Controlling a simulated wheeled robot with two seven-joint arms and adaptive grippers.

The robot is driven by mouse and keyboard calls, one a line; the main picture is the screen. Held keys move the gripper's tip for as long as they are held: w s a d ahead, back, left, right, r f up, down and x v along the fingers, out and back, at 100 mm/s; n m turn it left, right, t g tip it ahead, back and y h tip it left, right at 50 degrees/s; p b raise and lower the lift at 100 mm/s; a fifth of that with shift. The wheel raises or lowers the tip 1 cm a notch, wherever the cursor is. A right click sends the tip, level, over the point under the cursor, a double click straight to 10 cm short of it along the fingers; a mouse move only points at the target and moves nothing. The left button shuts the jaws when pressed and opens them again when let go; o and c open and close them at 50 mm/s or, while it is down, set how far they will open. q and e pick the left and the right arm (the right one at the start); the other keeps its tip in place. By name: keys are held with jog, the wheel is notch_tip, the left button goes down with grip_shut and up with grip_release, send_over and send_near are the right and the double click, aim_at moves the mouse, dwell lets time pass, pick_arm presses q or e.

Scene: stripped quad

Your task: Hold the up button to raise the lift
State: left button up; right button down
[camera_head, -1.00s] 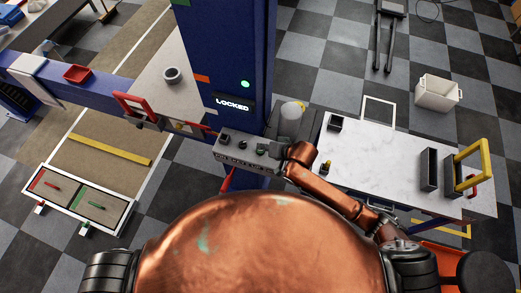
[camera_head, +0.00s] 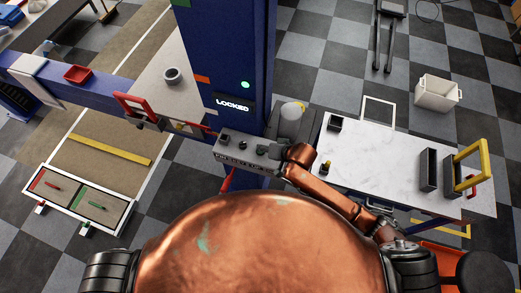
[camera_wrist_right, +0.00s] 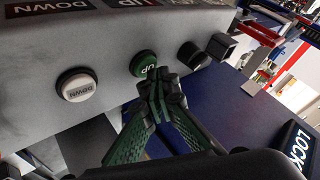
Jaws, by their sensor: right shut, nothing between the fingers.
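The grey control box (camera_head: 240,151) is fixed to the blue lift column (camera_head: 222,45). In the right wrist view, the green UP button (camera_wrist_right: 144,63) sits between the white DOWN button (camera_wrist_right: 76,85) and a black knob (camera_wrist_right: 192,55). My right gripper (camera_wrist_right: 158,78) is shut and empty, its fingertips right at the lower edge of the UP button. I cannot tell whether they touch or press it. In the head view my right arm (camera_head: 300,160) reaches to the box's right end, and the fingertips are hard to make out. The column's display (camera_head: 233,105) reads LOCKED, below a lit green lamp (camera_head: 245,85). My left gripper is not in view.
A white-topped bench (camera_head: 385,165) stands right of the column, bearing dark holders and a yellow frame (camera_head: 467,165). A white bin (camera_head: 438,92) stands on the checkered floor.

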jog(key=shift+f, duration=0.5)
dwell(1.2)
jog(key=shift+r+p, duration=0.9)
jog(key=shift+p, duration=0.3)
notch_tip(320, 180, up, 3)
jog(key=p, duration=0.3)
jog(key=shift+f, duration=0.15)
jog(key=shift+r, duration=1.15)
